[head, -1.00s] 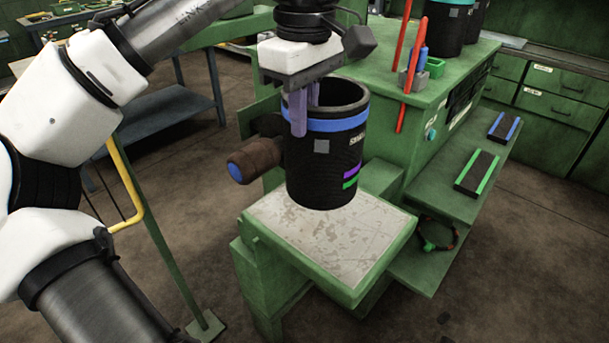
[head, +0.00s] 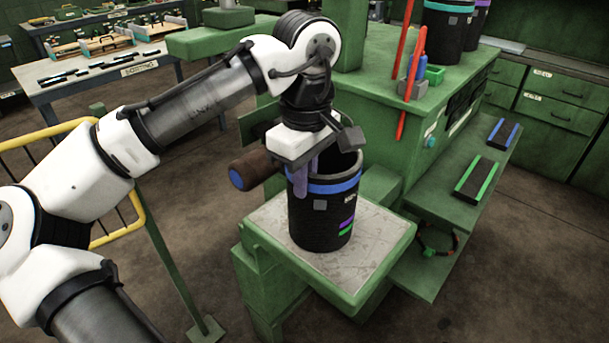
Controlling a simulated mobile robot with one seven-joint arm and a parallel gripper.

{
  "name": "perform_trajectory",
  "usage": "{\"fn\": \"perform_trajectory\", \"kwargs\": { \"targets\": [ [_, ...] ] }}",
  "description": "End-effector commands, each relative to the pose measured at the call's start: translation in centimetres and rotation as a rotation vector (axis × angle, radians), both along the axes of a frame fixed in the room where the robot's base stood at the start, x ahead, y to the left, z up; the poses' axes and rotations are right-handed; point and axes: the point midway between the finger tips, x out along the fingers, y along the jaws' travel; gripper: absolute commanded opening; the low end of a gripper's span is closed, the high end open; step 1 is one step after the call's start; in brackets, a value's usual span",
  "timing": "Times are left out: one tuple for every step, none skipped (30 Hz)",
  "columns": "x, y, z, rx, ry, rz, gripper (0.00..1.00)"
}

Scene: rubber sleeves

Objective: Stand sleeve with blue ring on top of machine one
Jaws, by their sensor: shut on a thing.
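A black cylindrical sleeve with a blue ring (head: 322,218) is upright over the pale worn plate (head: 374,228) of a green machine. Its base is at or just above the plate; I cannot tell if it touches. Purple and green marks show low on its side. My gripper (head: 306,178) is shut on the sleeve's near-left wall at the rim, with purple fingers pointing down. The green machine's higher top (head: 385,72) lies behind to the right. No machine number is readable.
A brown roller (head: 252,169) juts out left of the held sleeve. A side shelf (head: 462,205) holds two striped blocks.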

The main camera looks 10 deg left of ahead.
Motion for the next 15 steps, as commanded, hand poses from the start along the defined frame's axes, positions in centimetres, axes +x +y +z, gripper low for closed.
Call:
{"fn": "perform_trajectory", "kwargs": {
  "targets": [
    [0.03, -0.02, 0.12, -0.001, -0.003, 0.0, 0.0],
    [0.03, -0.02, 0.1, -0.001, -0.003, 0.0, 0.0],
    [0.03, -0.02, 0.03, -0.002, -0.003, 0.0, 0.0],
    [0.03, -0.02, -0.06, -0.002, -0.003, 0.0, 0.0],
    [0.03, -0.03, -0.15, -0.002, -0.003, 0.0, 0.0],
    [0.01, -0.01, -0.25, 0.0, 0.0, 0.0, 0.11],
    [0.0, -0.01, -0.22, 0.0, 0.0, 0.0, 0.15],
    [0.0, -0.01, -0.21, 0.0, 0.0, 0.0, 0.19],
    [0.0, -0.01, -0.21, 0.0, 0.0, 0.0, 0.24],
    [0.0, -0.01, -0.21, 0.0, 0.0, 0.0, 0.28],
    [0.0, -0.01, -0.21, 0.0, 0.0, 0.0, 0.3],
    [0.0, -0.01, -0.21, 0.0, 0.0, 0.0, 0.3],
    [0.0, -0.01, -0.2, 0.0, 0.0, 0.0, 0.3],
    [0.0, -0.01, -0.2, 0.0, 0.0, 0.0, 0.3],
    [0.0, -0.01, -0.2, 0.0, 0.0, 0.0, 0.3]
  ]
}}
